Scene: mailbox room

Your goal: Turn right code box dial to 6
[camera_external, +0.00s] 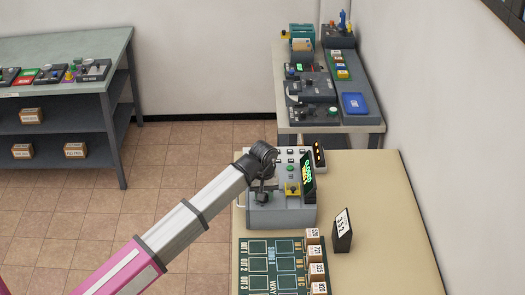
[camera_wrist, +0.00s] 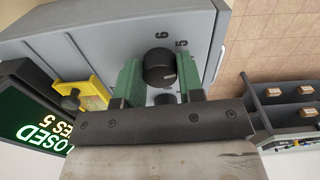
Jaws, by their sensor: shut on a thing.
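The grey code box (camera_external: 280,208) stands on the tan table, and its grey panel (camera_wrist: 110,35) fills the upper wrist view. A round black dial (camera_wrist: 159,66) sits on the panel, with the digits 6 and 5 printed beside it. A second dark round part (camera_wrist: 164,99) shows below it, partly hidden. My gripper (camera_wrist: 160,72) has its two green fingers on either side of the black dial and is shut on it. In the external view my gripper (camera_external: 262,190) is at the box's left part, largely hidden by my wrist.
A yellow block with a dark knob (camera_wrist: 85,95) and a green-lit display reading "CLOSED" (camera_wrist: 40,130) are beside the dials. A dark board (camera_external: 270,265) with several small boxes lies in front. A black sign (camera_external: 342,232) stands right; the table's right side is clear.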

